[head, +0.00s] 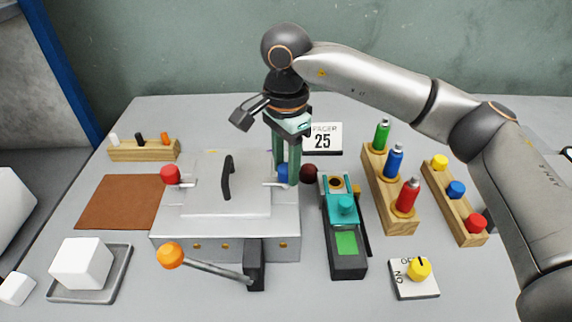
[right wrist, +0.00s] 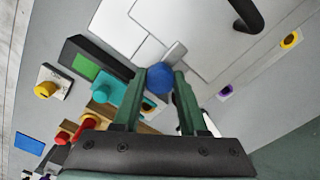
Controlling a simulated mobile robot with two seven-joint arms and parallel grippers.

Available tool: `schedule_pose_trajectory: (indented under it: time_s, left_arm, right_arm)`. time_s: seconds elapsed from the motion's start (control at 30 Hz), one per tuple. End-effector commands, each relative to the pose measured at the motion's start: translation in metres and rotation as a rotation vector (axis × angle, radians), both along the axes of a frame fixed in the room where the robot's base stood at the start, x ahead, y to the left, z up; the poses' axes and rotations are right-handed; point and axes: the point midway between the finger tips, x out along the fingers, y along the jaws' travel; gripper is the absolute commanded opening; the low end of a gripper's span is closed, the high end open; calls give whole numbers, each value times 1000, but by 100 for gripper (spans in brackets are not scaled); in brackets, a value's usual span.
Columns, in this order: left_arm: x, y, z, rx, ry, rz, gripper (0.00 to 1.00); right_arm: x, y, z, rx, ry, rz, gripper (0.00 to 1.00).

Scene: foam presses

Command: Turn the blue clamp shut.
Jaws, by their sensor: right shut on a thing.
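The blue clamp (head: 283,173) has a round blue knob at the right edge of the grey press box. A short grey bar reaches from it toward the lid (head: 205,200). My right gripper (head: 287,174) comes down from above with its green fingers on either side of the blue knob, shut on it. In the right wrist view the blue clamp knob (right wrist: 159,77) sits between the fingertips of my right gripper (right wrist: 160,82), with its grey bar lying toward the lid. The fingers partly hide the knob in the head view. My left gripper is not in view.
A red clamp knob (head: 170,174) is on the box's left side. An orange-ended lever (head: 170,255) is in front. A dark red ball (head: 309,174) and a teal-and-black device (head: 345,235) stand close right. Wooden racks (head: 397,218) with bottles are farther right.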

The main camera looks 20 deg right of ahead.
Motion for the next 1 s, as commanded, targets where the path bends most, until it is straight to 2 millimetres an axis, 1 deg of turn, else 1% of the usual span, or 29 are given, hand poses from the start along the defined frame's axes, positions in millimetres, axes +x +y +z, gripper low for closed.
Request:
schedule_pose_trajectory:
  time_s: [0.33,0.37,0.6,0.87,1.0]
  left_arm:
    - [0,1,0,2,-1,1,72]
    - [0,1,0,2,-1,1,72]
    - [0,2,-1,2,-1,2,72]
    - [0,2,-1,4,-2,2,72]
    - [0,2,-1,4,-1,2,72]
  right_arm:
    - [1,0,2,3,-4,5,0]
    - [1,0,2,3,-4,4,44]
    - [0,0,1,1,-2,3,71]
    - [0,0,1,0,-1,2,72]
    - [0,0,12,1,-2,2,72]
